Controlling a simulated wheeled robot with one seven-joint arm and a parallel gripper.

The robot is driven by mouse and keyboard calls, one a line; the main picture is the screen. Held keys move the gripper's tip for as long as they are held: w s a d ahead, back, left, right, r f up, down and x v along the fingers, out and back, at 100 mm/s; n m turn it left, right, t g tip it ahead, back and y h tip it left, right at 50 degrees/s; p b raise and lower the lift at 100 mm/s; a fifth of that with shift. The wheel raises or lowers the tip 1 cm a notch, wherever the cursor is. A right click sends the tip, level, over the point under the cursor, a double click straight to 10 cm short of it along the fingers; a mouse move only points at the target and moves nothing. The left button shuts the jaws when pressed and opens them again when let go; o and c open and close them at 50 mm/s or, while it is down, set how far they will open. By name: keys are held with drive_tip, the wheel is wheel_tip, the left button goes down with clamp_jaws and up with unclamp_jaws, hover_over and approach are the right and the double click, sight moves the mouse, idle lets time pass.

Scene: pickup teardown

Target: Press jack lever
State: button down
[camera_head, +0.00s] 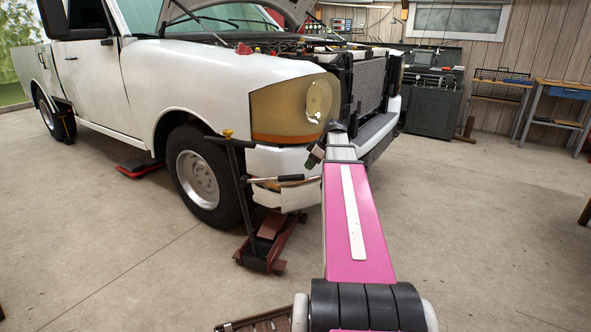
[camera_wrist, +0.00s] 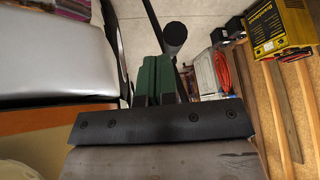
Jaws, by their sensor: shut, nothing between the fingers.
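A dark red floor jack (camera_head: 270,240) stands on the floor by the truck's front corner. A black upright post (camera_head: 238,178) with a yellow knob rises from it. A lever (camera_head: 272,180) with a black grip sticks out nearly level from the post, toward the right. My gripper (camera_head: 311,163) is just above the lever's grip end, in front of the bumper. In the wrist view the green fingers (camera_wrist: 156,68) are shut and empty. A dark round grip end (camera_wrist: 174,36) shows just beyond the fingertips; I cannot tell whether they touch.
The white pickup (camera_head: 200,85) stands close to my arm, with its hood up and headlight (camera_head: 290,108) near the wrist. Another red jack (camera_head: 140,165) lies under its side. A brown grate (camera_head: 258,322) is on the floor in front. The floor at the right is clear.

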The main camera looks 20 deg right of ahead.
drive_tip(key=w+a+r+g+h, duration=0.2)
drive_tip(key=a+r, duration=0.3)
drive_tip(key=r, duration=0.7)
drive_tip(key=shift+w+a+h, duration=0.15)
drive_tip(key=shift+w+h, duration=0.55)
drive_tip(key=x, duration=1)
drive_tip(key=f, duration=0.1)
drive_tip(key=s+f, duration=0.1)
drive_tip(key=f, duration=0.1)
drive_tip(key=shift+s+f, duration=0.15)
drive_tip(key=shift+f, duration=0.25)
drive_tip(key=shift+d, duration=0.2)
